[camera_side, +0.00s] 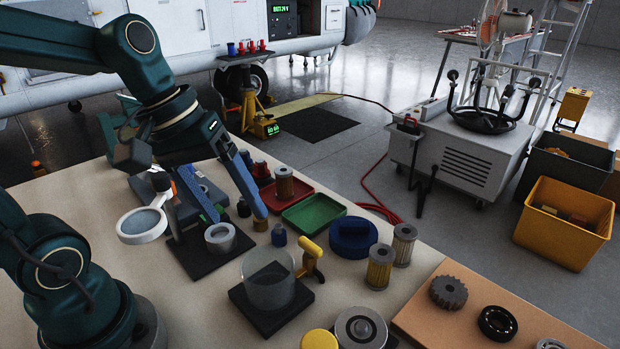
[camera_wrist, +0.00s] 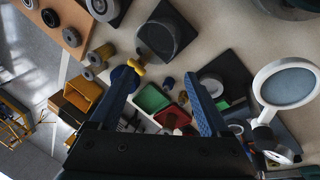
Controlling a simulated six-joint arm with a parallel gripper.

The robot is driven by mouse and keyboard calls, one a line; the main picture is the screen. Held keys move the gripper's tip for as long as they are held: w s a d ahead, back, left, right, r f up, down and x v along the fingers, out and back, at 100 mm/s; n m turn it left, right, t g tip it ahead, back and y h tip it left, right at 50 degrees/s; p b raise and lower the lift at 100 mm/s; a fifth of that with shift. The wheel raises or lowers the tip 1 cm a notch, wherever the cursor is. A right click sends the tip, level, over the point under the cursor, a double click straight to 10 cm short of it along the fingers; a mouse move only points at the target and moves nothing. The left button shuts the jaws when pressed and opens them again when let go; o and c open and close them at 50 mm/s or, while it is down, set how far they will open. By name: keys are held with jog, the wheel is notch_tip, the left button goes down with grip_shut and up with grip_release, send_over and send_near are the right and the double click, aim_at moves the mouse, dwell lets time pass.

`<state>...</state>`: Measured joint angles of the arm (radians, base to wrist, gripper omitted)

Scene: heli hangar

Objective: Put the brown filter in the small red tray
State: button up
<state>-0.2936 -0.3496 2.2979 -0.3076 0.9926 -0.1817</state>
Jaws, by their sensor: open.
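The brown filter (camera_side: 284,182) stands upright in the small red tray (camera_side: 301,187), which lies beside the green tray (camera_side: 313,213) at the table's far edge. In the wrist view the red tray (camera_wrist: 172,115) is between my fingers, beyond the green tray (camera_wrist: 152,98); the filter is hard to make out there. My gripper (camera_side: 238,221) is open, its blue fingers spread and pointing down over the table, left of and nearer than the red tray. Nothing is held between the fingers, as the wrist view also shows (camera_wrist: 156,74).
Two tan filters (camera_side: 380,268) (camera_side: 404,244) stand near the right edge. A blue round dish (camera_side: 353,235), a yellow-handled tool (camera_side: 311,258), a clear cylinder (camera_side: 268,290) and a magnifier (camera_side: 142,225) surround the gripper. Small brass and blue pieces stand near the fingertips.

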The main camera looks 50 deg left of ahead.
jog(key=s+m+t+y, duration=0.1)
jog(key=s+m, duration=0.1)
jog(key=m, duration=0.1)
jog(key=s+m+t+y, duration=0.1)
jog(key=s+m, duration=0.1)
jog(key=m, duration=0.2)
jog(key=shift+s+d, duration=0.2)
dwell(0.9)
